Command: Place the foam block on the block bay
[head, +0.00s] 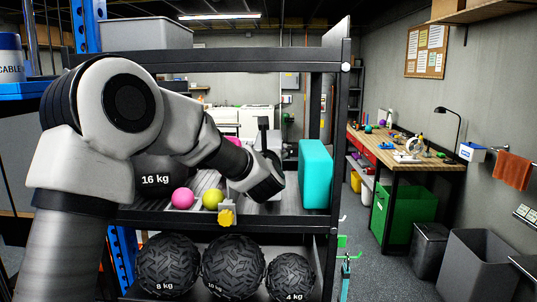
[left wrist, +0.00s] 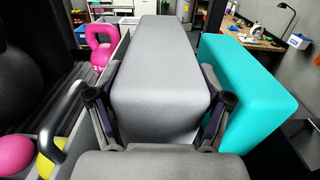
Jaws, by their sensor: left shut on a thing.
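A grey foam block (left wrist: 163,70) lies between the two fingers of my left gripper (left wrist: 159,100) in the left wrist view, with a finger against each side. In the head view my left gripper (head: 267,158) is over the middle shelf, and my arm hides much of the block. A teal block (head: 315,174) stands upright to the right of it; it also shows in the left wrist view (left wrist: 247,85), with a narrow gap between the two blocks. A grey divider wall (left wrist: 72,118) runs left of the held block. The bay floor under the block is hidden. My right gripper is out of view.
A pink ball (head: 183,198) and a yellow-green ball (head: 212,198) sit left of the gripper. A pink kettlebell (left wrist: 101,45) stands farther back. Black medicine balls (head: 234,264) fill the lower shelf. The dark rack post (head: 340,130) bounds the shelf on the right.

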